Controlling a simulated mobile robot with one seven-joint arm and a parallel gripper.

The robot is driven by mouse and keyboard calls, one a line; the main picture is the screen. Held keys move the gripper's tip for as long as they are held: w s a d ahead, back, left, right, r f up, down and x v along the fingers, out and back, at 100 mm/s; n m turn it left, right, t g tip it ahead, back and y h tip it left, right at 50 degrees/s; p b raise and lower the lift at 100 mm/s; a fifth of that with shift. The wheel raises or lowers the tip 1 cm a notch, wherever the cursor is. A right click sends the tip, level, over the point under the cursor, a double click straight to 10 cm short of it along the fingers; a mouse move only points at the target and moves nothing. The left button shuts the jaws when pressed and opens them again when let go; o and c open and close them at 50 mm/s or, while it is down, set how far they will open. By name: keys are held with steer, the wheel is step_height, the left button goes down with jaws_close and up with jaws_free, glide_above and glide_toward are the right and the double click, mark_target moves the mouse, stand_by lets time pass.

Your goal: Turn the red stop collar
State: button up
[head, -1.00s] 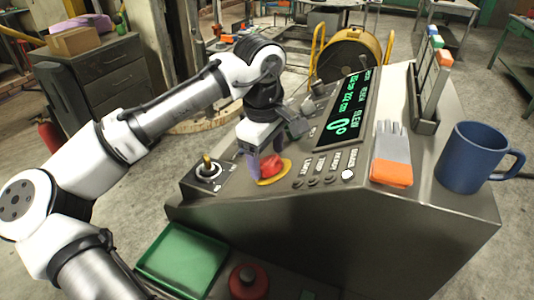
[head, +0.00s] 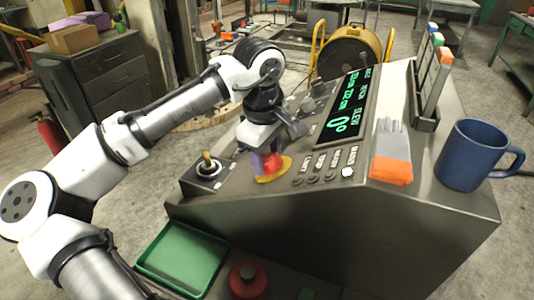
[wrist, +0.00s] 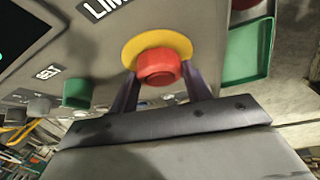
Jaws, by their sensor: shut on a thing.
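The red stop collar (head: 273,162) is a round red knob on a yellow disc (head: 285,165) at the front left of the grey console. In the wrist view the red collar (wrist: 158,67) is in front of the yellow disc (wrist: 150,42). My gripper (head: 264,165) comes down over the collar from above, with its dark purple fingers on either side of it. In the wrist view my gripper (wrist: 163,82) is shut on the collar's sides. In the head view the fingers hide part of the collar.
A joystick (head: 208,165) stands just left of the collar. Push buttons (head: 330,176) and a lit display (head: 347,110) are to its right. A grey and orange glove (head: 392,160) and a blue mug (head: 470,155) rest on the console. A green tray (head: 183,258) sits below.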

steer(key=m+t+h, duration=0.1)
steer(key=m, duration=0.3)
steer(key=shift+s+a+f+t+h+b, duration=0.1)
steer(key=shift+t+h+b, duration=0.3)
steer(key=shift+s+a+m+t+h, duration=0.1)
steer(key=shift+m+t+h, duration=0.15)
steer(key=shift+m+h, duration=0.6)
steer(key=shift+a+m+t+h, duration=0.1)
steer(key=shift+m+t+h, duration=0.15)
steer(key=shift+m, duration=1.1)
steer(key=shift+f, duration=0.1)
steer(key=o, duration=1)
steer(key=b+v, duration=0.1)
steer(key=v, duration=1.3)
